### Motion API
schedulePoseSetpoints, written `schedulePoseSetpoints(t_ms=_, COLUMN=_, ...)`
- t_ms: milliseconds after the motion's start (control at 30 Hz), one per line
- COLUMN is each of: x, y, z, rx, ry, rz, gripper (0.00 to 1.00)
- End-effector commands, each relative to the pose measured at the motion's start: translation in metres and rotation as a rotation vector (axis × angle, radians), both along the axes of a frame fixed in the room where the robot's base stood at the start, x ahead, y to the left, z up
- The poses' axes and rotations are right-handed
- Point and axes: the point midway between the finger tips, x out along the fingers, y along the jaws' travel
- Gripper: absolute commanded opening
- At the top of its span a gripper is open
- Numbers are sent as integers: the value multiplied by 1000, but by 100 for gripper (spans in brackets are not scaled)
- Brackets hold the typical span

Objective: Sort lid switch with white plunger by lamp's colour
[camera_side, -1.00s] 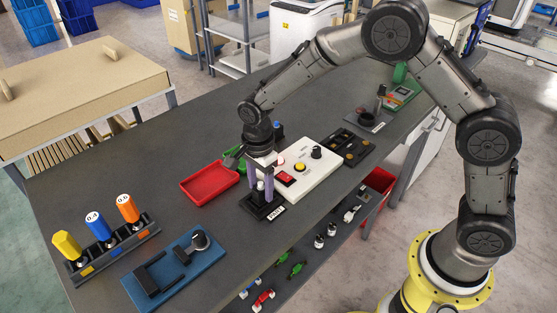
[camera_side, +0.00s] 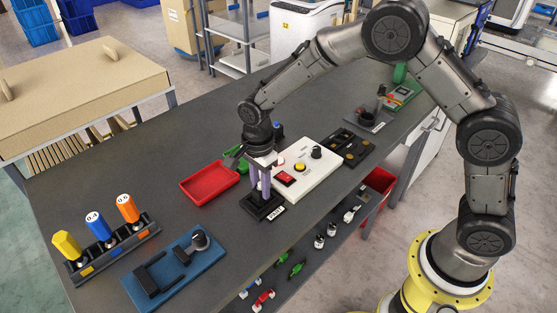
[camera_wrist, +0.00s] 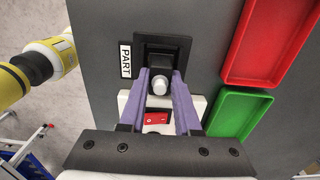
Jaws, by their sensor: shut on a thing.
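The lid switch (camera_wrist: 160,84) shows its white plunger between my fingertips in the wrist view; its body is mostly hidden. It is at the black stand (camera_side: 255,207) labelled PART. My gripper (camera_side: 263,192), with purple fingers, points down over the stand and is shut on the switch; the fingers also show in the wrist view (camera_wrist: 160,80). A white test box (camera_side: 318,178) beside the stand carries a yellow dome, which may be the lamp (camera_side: 299,167), a red rocker switch (camera_side: 285,177) and a black knob. A red tray (camera_side: 208,184) and a green tray (camera_wrist: 237,116) lie nearby.
A rack (camera_side: 110,245) of coloured-handled tools and a blue mat (camera_side: 180,275) with black fixtures lie at the left front. A black tray (camera_side: 350,147) sits beyond the test box. Bare table lies between the rack and the red tray.

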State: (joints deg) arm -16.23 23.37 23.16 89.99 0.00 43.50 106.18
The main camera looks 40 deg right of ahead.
Motion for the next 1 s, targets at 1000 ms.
schedulePoseSetpoints(t_ms=1000, x=0, y=0, z=65, rx=0, ry=-2, rz=0, gripper=0)
